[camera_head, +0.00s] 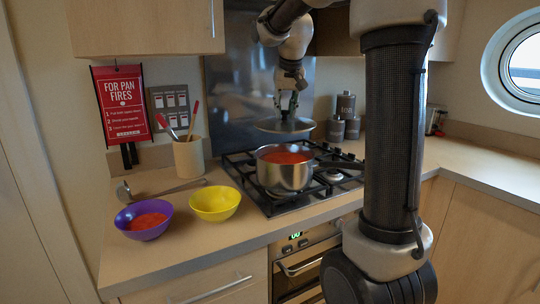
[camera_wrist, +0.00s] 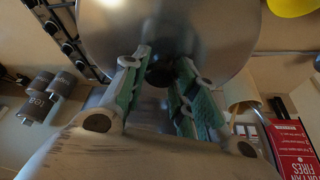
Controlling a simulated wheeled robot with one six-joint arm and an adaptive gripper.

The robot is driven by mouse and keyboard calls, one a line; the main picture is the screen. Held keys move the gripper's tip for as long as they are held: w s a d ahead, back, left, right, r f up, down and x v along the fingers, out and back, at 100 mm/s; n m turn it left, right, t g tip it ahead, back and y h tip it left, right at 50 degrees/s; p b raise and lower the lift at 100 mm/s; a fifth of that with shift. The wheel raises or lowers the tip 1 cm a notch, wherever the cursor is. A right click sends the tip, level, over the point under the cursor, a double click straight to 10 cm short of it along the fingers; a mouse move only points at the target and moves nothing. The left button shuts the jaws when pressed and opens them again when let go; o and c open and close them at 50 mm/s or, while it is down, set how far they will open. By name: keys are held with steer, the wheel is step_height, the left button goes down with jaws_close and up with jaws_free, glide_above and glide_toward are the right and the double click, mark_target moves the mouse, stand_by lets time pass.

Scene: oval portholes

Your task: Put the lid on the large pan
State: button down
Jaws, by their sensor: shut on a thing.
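The large pan (camera_head: 284,174) is a metal pan with red food inside, standing on the hob with its dark handle pointing right. The lid (camera_head: 285,126) is a round metal disc held level in the air, above and slightly behind the pan and apart from it. My gripper (camera_head: 287,101) points down and is shut on the knob at the top of the lid. In the wrist view, the green-padded fingers of my gripper (camera_wrist: 160,92) close around the dark knob, and the lid (camera_wrist: 205,35) fills the upper middle. The pan is hidden there.
A black gas hob (camera_head: 258,195) surrounds the pan. A yellow bowl (camera_head: 215,202), a purple bowl (camera_head: 140,228) with red food, a ladle (camera_head: 165,189) and a utensil pot (camera_head: 189,157) stand to the left. Grey canisters (camera_head: 345,106) stand behind right. The right counter is mostly clear.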

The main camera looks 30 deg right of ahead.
step_height(320, 180, down, 10)
steer(key=shift+r, duration=0.2)
steer(key=shift+s+d, duration=0.1)
steer(key=shift+f, duration=0.15)
steer(key=c, duration=1.1)
jaws_free()
